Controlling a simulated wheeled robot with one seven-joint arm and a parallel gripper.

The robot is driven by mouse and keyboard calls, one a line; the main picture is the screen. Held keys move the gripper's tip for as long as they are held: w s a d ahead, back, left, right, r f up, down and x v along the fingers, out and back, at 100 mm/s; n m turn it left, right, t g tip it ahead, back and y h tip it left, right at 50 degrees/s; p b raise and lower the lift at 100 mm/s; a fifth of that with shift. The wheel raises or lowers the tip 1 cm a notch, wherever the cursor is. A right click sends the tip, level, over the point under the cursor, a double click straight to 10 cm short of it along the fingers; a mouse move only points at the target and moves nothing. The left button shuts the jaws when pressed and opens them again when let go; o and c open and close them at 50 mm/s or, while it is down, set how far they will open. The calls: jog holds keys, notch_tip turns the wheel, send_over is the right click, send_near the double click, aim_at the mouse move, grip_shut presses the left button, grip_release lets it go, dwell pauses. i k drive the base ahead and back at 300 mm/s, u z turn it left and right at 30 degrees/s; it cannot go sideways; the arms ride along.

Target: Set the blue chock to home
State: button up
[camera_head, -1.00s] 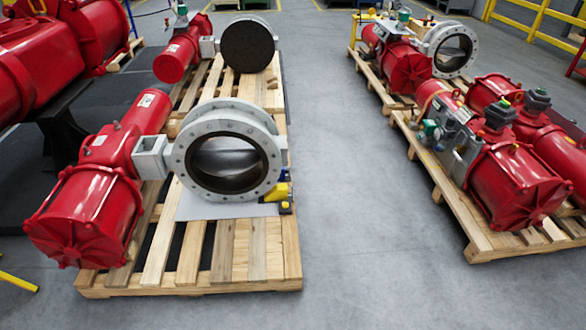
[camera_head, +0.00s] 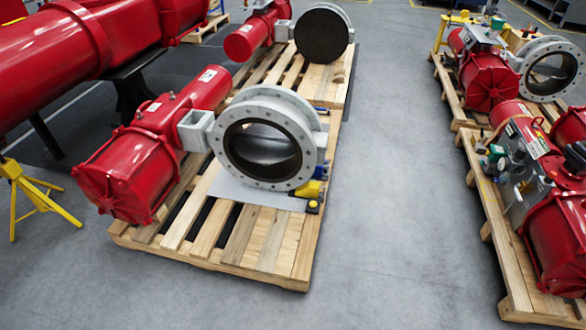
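A small blue piece (camera_head: 325,168), likely the blue chock, shows at the right foot of the grey flanged valve ring (camera_head: 222,142), beside a yellow part (camera_head: 308,189). It is partly hidden and too small to make out its exact shape or contact. The valve stands upright on a light grey sheet (camera_head: 240,192) on a wooden pallet (camera_head: 262,242), joined to a red actuator (camera_head: 125,175) on its left. My gripper is not in view.
A yellow stand (camera_head: 35,195) is at the left. Another red actuator with a dark disc valve (camera_head: 322,35) lies further back. A second wooden pallet (camera_head: 490,235) with red actuators stands at the right. The grey floor (camera_head: 395,190) between the pallets is clear.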

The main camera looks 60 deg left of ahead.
aim_at(319, 171)
jog(key=u, duration=1.05)
jog(key=i, duration=0.9)
jog(key=u, duration=0.85)
